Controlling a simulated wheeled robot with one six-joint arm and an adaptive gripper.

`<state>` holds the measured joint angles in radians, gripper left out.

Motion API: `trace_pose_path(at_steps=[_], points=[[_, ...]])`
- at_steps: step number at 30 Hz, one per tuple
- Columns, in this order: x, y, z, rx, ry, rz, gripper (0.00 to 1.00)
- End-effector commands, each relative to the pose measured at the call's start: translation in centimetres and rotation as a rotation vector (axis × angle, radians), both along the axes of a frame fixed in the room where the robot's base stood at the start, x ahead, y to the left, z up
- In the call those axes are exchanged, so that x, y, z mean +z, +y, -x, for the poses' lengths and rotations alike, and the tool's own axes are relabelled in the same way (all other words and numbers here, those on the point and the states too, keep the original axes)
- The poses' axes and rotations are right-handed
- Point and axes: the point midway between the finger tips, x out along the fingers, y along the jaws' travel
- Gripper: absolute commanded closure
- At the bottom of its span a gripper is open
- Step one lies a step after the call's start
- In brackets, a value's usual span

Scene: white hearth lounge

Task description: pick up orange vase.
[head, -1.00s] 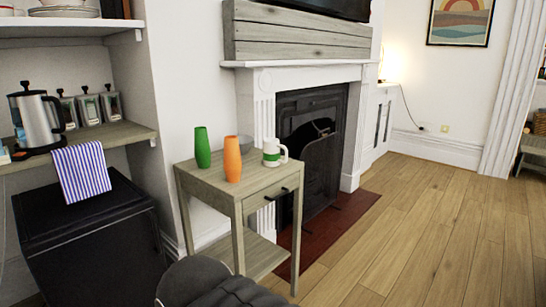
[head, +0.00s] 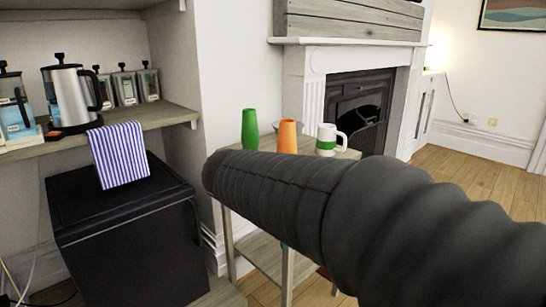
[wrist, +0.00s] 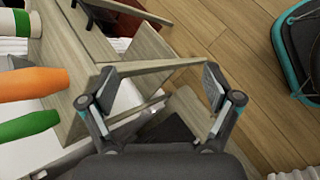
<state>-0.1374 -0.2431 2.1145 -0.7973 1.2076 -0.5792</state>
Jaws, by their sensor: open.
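The orange vase (head: 287,136) stands upright on the small wooden side table (head: 243,263), between a green vase (head: 250,128) and a white mug with a green band (head: 327,139). My arm hides the lower part of the vase and much of the table in the head view. In the wrist view the orange vase (wrist: 32,84) lies at the left edge, beside the green vase (wrist: 28,126). My gripper (wrist: 160,82) is open and empty, to the right of the vase and apart from it, with the table's edge and legs beyond its fingers.
The fireplace (head: 360,105) stands behind the table. A black cabinet (head: 125,235) with a striped towel (head: 119,155) and a shelf with a kettle (head: 73,95) are at left. Wooden floor (head: 470,170) is open at right.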

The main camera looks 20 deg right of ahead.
Motion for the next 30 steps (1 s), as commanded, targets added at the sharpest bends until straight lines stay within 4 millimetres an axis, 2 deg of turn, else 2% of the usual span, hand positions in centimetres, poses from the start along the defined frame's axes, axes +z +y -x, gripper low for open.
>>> trace_pose_path(at_steps=[1, 5, 9, 12, 15, 19, 22, 30], points=[[-0.1, -0.3, -2.1, 0.056, 0.059, 0.094, 0.11], [1.6, -0.7, -7.2, 0.189, 0.212, 0.358, 0.11], [3.3, 0.2, -12.7, 0.294, 0.364, 0.628, 0.11], [4.3, 1.3, -15.8, 0.339, 0.45, 0.785, 0.11], [5.0, 2.4, -18.1, 0.363, 0.512, 0.902, 0.11], [5.6, 3.4, -19.6, 0.375, 0.556, 0.988, 0.11], [5.8, 3.1, -20.2, 0.375, 0.568, 1.012, 0.11], [5.8, -1.3, -21.7, 0.374, 0.57, 1.013, 0.11]])
